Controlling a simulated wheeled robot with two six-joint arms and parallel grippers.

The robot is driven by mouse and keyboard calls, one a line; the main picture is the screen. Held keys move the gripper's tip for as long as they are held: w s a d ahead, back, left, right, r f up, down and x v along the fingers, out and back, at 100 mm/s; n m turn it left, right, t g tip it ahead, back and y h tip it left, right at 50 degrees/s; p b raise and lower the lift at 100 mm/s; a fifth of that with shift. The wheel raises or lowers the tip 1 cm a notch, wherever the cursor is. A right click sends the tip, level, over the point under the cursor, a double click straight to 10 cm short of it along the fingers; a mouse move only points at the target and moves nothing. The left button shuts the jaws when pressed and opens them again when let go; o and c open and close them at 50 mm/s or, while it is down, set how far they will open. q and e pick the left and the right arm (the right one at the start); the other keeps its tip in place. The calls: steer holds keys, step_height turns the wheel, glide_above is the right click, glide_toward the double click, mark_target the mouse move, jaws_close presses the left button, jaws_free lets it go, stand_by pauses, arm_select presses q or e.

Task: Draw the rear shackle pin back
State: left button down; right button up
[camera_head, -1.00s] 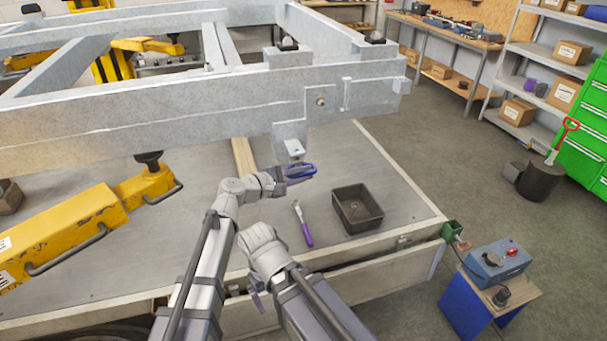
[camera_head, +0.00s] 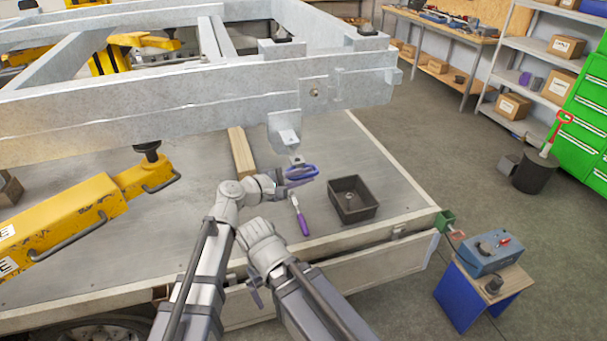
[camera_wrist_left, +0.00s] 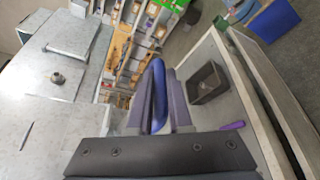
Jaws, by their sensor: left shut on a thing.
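My left gripper (camera_head: 290,180) is shut on a blue loop-shaped handle (camera_head: 301,172), just below and to the right of the grey shackle bracket (camera_head: 285,130) under the trailer frame. In the left wrist view the blue loop (camera_wrist_left: 158,85) stands between the two dark fingers. A small light piece (camera_head: 298,160) shows between the bracket and the loop; I cannot tell whether it joins either. The shackle pin itself cannot be made out clearly. My right arm is folded low beside the left one; its gripper (camera_head: 254,290) is small and partly hidden.
A tool with a purple handle (camera_head: 301,220) and an open dark bin (camera_head: 336,207) lie on the grey deck to the right. The galvanised trailer frame (camera_head: 130,115) spans above. A yellow jack (camera_head: 75,225) stands left. A wooden strip (camera_head: 240,153) lies behind my gripper.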

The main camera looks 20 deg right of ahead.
arm_select(q)
steer(key=shift+w+d, duration=0.1)
steer(key=shift+w, duration=0.15)
steer(key=c, duration=1)
jaws_free()
steer(key=shift+s, duration=0.1)
steer(key=shift+o, duration=0.8)
steer(key=p+v, duration=0.1)
steer(key=v, duration=0.6)
steer(key=shift+a+p, duration=0.3)
steer(key=shift+a, duration=0.1)
